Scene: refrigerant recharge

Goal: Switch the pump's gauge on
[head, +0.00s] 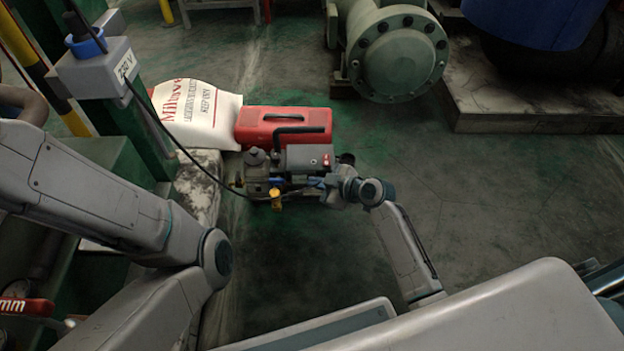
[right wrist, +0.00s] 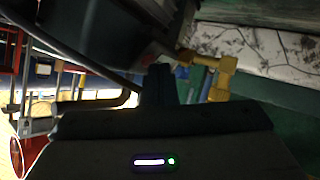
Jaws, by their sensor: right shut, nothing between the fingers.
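The pump (head: 305,157), grey with a black handle, stands on the floor in the middle of the head view. A yellow fitting (head: 276,198) sits at its front and also shows in the right wrist view (right wrist: 221,78). I cannot clearly make out the gauge or its switch. My right gripper (head: 319,183) is at the pump's front right side, shut and empty. In the right wrist view its dark fingers (right wrist: 160,82) point toward the pump, close to the yellow fitting; I cannot tell whether they touch anything. My left arm is in view, but its gripper is not.
A red case (head: 262,123) lies just behind the pump, beside a white printed sack (head: 198,112). A black cable hangs from a grey socket box (head: 95,72) toward the pump. A large green flanged pipe (head: 403,62) stands behind. Floor to the right is clear.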

